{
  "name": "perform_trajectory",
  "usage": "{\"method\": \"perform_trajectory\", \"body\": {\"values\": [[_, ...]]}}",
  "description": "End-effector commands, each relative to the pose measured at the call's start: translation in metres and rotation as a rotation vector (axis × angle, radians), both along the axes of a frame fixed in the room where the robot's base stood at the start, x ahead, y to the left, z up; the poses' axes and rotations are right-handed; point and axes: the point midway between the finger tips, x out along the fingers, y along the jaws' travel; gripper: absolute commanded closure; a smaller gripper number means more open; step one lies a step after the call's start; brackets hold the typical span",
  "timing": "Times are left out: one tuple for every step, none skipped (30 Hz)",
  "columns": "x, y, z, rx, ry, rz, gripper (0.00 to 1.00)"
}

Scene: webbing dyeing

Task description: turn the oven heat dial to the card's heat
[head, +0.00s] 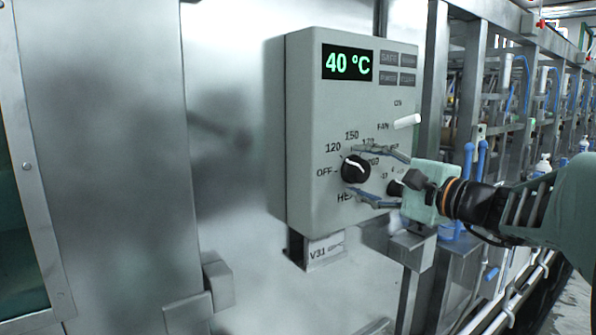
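The oven heat dial (355,169) is a round black knob with a white pointer mark, low on the front of a grey control box (305,130). The mark points up and left, roughly between OFF and 120; its exact setting is hard to read. Printed labels OFF, 120 and 150 show around it; those on the right are partly hidden by my fingers. The display (347,63) reads 40 °C in green. My gripper (354,172) comes from the right, with its fingers spread above and below the dial. They look apart from it. No heat card is clearly seen.
A white FAN lever (407,121) sits above my upper finger. Another small black knob (396,187) is close to my gripper's palm. A V31 label plate (326,248) hangs under the box. Metal framing with blue hoses stands at the right. Steel panels fill the left.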

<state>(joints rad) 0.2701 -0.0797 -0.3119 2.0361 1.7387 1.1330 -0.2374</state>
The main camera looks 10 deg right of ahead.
Motion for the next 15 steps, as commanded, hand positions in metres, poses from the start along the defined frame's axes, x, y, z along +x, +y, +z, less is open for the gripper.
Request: {"method": "perform_trajectory", "body": {"values": [[0.0000, 0.0000, -0.0002, 0.000, 0.000, 0.000, 0.46], [0.0000, 0.0000, -0.0003, 0.000, 0.000, 0.000, 0.46], [0.0000, 0.0000, -0.0003, 0.000, 0.001, 0.000, 0.46], [0.0000, 0.0000, -0.0003, -0.001, 0.000, 0.000, 0.46], [0.0000, 0.0000, -0.0003, -0.002, 0.000, 0.000, 0.46], [0.0000, -0.0001, -0.0002, -0.007, -0.003, 0.000, 0.46], [0.0000, -0.0001, -0.0001, -0.013, -0.006, 0.000, 0.46], [0.0000, -0.0001, 0.0000, -0.020, -0.011, 0.000, 0.46], [0.0000, -0.0002, 0.0002, -0.034, -0.019, 0.000, 0.46], [0.0000, -0.0002, 0.0004, -0.047, -0.026, 0.000, 0.46], [0.0000, -0.0002, 0.0006, -0.062, -0.035, 0.000, 0.46], [0.0000, -0.0002, 0.0008, -0.086, -0.049, 0.000, 0.46], [0.0000, -0.0002, 0.0010, -0.106, -0.060, 0.000, 0.46], [0.0000, -0.0002, 0.0011, -0.128, -0.073, 0.000, 0.46], [0.0000, -0.0003, 0.0013, -0.157, -0.089, -0.001, 0.46]]}}
